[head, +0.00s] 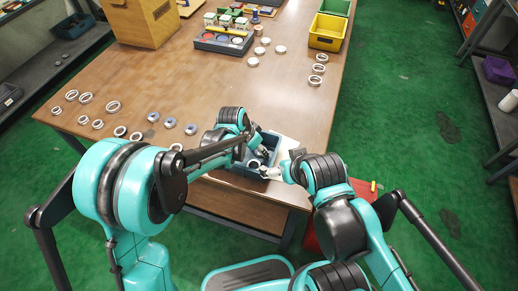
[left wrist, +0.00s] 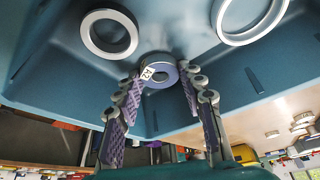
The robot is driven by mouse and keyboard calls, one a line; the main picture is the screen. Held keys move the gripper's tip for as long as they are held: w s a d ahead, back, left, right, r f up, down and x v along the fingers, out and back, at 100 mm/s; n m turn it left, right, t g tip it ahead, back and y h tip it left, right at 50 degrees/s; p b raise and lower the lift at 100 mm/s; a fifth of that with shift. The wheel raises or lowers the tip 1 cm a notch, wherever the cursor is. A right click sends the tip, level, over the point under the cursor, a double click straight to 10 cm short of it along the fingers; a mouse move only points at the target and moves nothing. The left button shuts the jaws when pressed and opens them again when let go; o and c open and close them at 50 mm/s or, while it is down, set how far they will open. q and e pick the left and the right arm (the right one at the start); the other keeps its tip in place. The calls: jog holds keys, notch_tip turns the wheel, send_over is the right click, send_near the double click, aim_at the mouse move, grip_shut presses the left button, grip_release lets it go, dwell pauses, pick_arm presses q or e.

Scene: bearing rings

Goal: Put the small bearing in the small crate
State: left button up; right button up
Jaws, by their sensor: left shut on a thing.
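The small bearing (left wrist: 163,84), a grey ring with a white tag, is between the fingertips of my left gripper (left wrist: 159,86). My left gripper is shut on it. The bearing is inside or just over the blue crate (left wrist: 50,72), close to its floor; I cannot tell whether it touches. Two larger silver rings, one on the left (left wrist: 88,42) and one on the right (left wrist: 245,39), lie in the crate. In the head view the crate (head: 270,139) is at the table's near edge, partly hidden by my arms. My right gripper (head: 284,168) is at its right side; its fingers are unclear.
Several loose rings (head: 113,106) lie along the left of the wooden table (head: 190,85), and more (head: 317,69) lie at the right. A yellow bin (head: 327,32), a dark tray of parts (head: 222,40) and a wooden box (head: 140,22) stand at the back. The table's middle is clear.

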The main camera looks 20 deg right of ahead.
pick_arm(q)
jog(key=shift+s+a+r, duration=0.1)
jog(key=shift+a, duration=0.05)
jog(key=shift+f, duration=0.2)
jog(key=o, duration=1.2)
jog(key=shift+o, duration=0.2)
jog(key=shift+r, duration=0.1)
jog(key=shift+r, duration=0.4)
jog(key=p+v, duration=0.4)
jog(key=v, duration=0.7)
jog(key=shift+a+r, duration=0.2)
jog(key=shift+s, duration=0.1)
